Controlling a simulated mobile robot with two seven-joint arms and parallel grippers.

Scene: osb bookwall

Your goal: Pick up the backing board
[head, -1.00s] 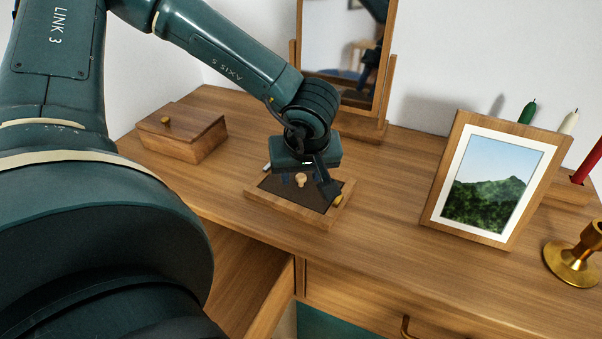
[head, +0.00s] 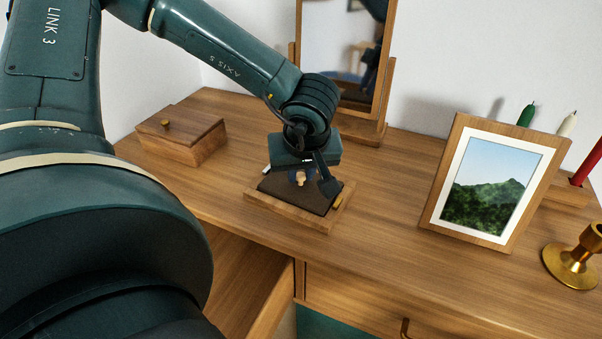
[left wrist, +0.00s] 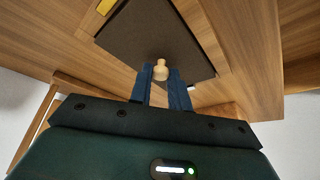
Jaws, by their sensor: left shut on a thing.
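The backing board (head: 298,197) is a dark brown panel with a small pale wooden knob (head: 301,178). It seems to sit slightly above a light wooden frame (head: 283,213) that lies flat on the dresser top. My left gripper (head: 300,174) is over the board and shut on its knob. In the left wrist view, the fingers (left wrist: 161,80) are on either side of the knob (left wrist: 161,68), with the board (left wrist: 150,35) beyond. The gripper hides the board's far part in the head view. My right gripper is not in view.
A lidded wooden box (head: 182,136) is left of the frame. A standing mirror (head: 343,50) is behind. A picture in a wooden frame (head: 489,184) and a brass candlestick (head: 571,262) stand to the right. Dresser top (head: 385,215) between frame and picture is clear.

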